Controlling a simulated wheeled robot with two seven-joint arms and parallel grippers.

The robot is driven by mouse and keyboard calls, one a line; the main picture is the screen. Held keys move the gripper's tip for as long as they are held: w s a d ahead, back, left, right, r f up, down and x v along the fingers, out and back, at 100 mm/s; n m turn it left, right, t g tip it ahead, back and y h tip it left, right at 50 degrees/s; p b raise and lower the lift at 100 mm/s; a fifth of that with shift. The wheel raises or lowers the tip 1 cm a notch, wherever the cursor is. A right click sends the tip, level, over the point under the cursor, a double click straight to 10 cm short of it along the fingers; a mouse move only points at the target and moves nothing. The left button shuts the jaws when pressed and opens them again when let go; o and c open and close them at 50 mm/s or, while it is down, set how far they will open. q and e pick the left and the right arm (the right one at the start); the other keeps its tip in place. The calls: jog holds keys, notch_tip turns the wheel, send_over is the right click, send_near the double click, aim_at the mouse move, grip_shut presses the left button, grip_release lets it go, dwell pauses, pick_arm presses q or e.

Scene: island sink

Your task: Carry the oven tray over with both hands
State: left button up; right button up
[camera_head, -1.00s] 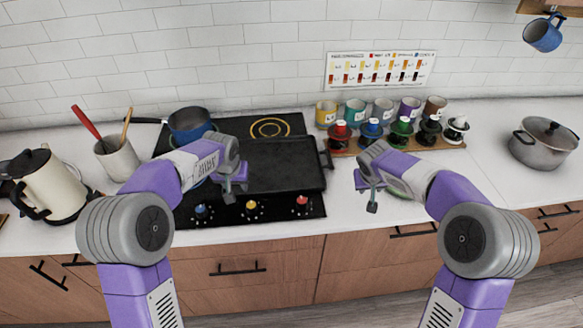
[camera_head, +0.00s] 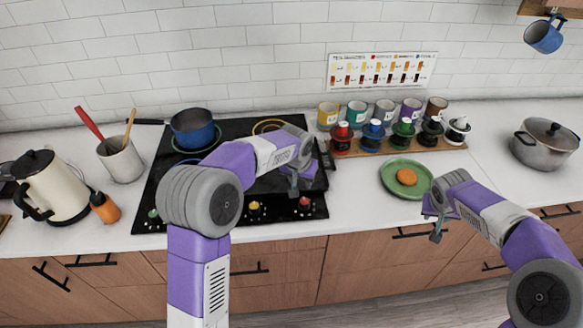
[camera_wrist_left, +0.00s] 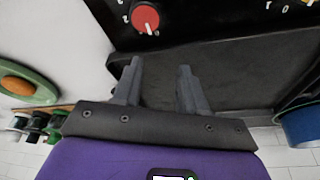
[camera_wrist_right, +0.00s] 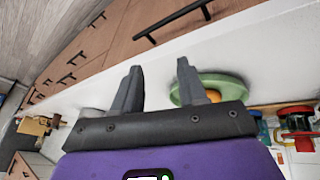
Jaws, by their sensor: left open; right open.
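The black oven tray (camera_head: 268,186) lies on the cooktop, partly hidden behind my left arm in the head view. It fills much of the left wrist view (camera_wrist_left: 230,75). Its right handle (camera_head: 327,156) shows beside my left wrist. My left gripper (camera_head: 294,189) is open and empty over the tray's right part; contact cannot be told. Its two spread fingers show in the left wrist view (camera_wrist_left: 160,66). My right gripper (camera_head: 434,225) is open and empty near the counter's front edge, right of the tray and apart from it.
A green plate (camera_head: 391,190) with an orange-brown round item (camera_head: 407,177) lies between tray and right gripper. A blue pot (camera_head: 193,129) stands at the cooktop's back left. A grey pot (camera_head: 545,146) stands far right.

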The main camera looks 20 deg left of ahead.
pick_arm(q)
jog(key=shift+d, duration=0.1)
pick_arm(e)
jog(key=v, duration=1.2)
jog(key=shift+a, duration=0.3)
jog(key=shift+w, duration=0.15)
